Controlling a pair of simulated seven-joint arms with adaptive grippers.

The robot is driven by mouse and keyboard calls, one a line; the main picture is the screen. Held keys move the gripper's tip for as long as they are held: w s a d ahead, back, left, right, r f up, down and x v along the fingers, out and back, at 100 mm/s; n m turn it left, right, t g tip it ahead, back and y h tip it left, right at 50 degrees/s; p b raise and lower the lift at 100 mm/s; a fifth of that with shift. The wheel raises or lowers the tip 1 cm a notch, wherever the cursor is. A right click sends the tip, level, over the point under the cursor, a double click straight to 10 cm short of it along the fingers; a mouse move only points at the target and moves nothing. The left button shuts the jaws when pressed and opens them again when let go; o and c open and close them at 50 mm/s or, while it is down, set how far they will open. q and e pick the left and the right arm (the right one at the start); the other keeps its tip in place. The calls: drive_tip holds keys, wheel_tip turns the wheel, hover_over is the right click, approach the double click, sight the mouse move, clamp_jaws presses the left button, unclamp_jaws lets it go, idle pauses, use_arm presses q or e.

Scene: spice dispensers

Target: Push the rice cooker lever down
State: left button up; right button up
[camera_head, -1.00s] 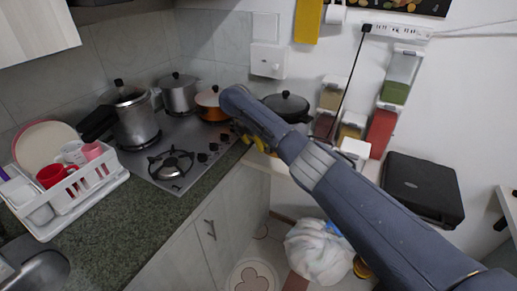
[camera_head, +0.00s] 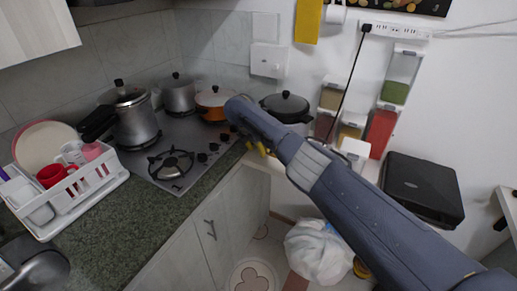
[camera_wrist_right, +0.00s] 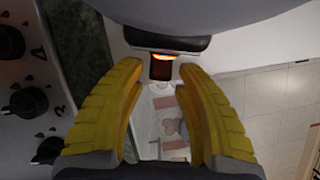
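The rice cooker (camera_head: 287,105) has a black lid and stands beyond my right arm in the head view, its lower front partly hidden by the arm. In the right wrist view its underside edge (camera_wrist_right: 165,40) is close up at the top, with a lit orange strip and a dark lever (camera_wrist_right: 161,70) below it. My right gripper (camera_wrist_right: 160,76) has yellow ridged fingers, spread apart, one on each side of the lever with gaps visible. Its yellow fingers (camera_head: 262,149) show only slightly below the arm in the head view.
The stove (camera_head: 190,150) with knobs and pots is left of the cooker. Spice dispensers (camera_head: 381,130) hang on the wall to the right, near a black appliance (camera_head: 424,190). A white bag (camera_head: 318,252) lies on the floor below.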

clamp_jaws()
drive_tip(key=shift+f, duration=0.1)
drive_tip(key=shift+s+a+f+t+h, duration=0.15)
drive_tip(key=shift+f+t+h, duration=0.1)
drive_tip(key=shift+t+h, duration=0.15)
drive_tip(key=shift+f+t+h, duration=0.3)
drive_tip(key=shift+t+h, duration=0.5)
drive_tip(key=shift+o, duration=1.7)
unclamp_jaws()
drive_tip(key=shift+r, duration=0.1)
drive_tip(key=v, duration=1.2)
